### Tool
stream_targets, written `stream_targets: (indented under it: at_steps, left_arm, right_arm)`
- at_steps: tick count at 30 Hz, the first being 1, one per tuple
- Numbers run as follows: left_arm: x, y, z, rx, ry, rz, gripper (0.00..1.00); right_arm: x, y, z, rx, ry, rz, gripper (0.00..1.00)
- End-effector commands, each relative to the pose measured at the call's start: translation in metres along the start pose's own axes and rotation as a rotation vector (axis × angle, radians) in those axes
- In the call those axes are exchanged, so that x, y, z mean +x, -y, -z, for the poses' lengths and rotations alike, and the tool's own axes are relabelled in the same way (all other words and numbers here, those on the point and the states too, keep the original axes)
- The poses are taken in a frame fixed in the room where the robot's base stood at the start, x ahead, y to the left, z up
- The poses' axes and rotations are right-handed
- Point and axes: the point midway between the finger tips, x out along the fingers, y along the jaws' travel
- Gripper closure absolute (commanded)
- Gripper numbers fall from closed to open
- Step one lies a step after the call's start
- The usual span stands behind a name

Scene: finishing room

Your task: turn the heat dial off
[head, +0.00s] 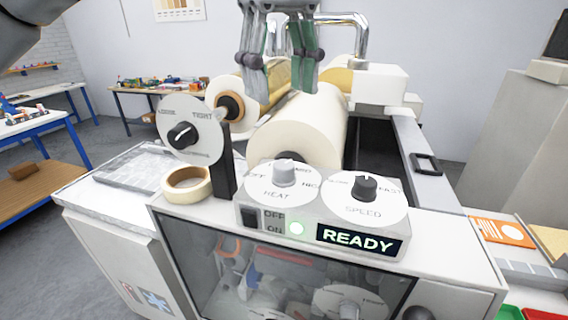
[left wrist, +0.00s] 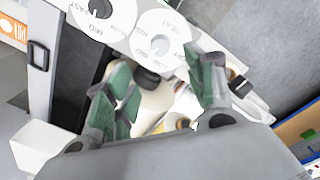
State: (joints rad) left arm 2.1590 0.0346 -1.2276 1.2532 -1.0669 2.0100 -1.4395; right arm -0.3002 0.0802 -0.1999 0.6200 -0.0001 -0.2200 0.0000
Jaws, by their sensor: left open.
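The heat dial (head: 285,173) is a light grey knob on a white disc, on top of the machine's control box. The disc reads OFF at left and HIGH at right; the knob seems to point up between them, though its mark is hard to read. In the left wrist view the heat dial (left wrist: 160,43) shows upside down, beyond the fingers. My left gripper (head: 279,88) hangs above and behind the dial, over the rolls, with green-padded fingers apart and empty. It also shows in the left wrist view (left wrist: 166,88). My right gripper is not in view.
The black speed knob (head: 365,187) is just right of the heat dial. A tension dial (head: 188,130) on a black post stands at left, with a tape roll (head: 187,185) beside it. A large film roll (head: 305,125) lies behind.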

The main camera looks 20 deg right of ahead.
Motion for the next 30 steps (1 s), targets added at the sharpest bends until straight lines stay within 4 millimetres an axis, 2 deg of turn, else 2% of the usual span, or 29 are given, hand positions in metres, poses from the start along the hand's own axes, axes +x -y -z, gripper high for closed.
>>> stream_targets:
  at_steps: [7, 14, 30]
  left_arm:
    - [0.006, 0.0, 0.0, 0.0, 0.001, 0.001, 0.46]
    - [0.022, 0.0, 0.0, 0.0, 0.002, 0.001, 0.46]
    - [0.084, 0.001, 0.0, 0.0, 0.0, 0.001, 0.46]
  right_arm:
    - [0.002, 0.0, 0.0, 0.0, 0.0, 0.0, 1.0]
    - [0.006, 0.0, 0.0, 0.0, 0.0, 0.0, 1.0]
    - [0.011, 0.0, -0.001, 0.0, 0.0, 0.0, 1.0]
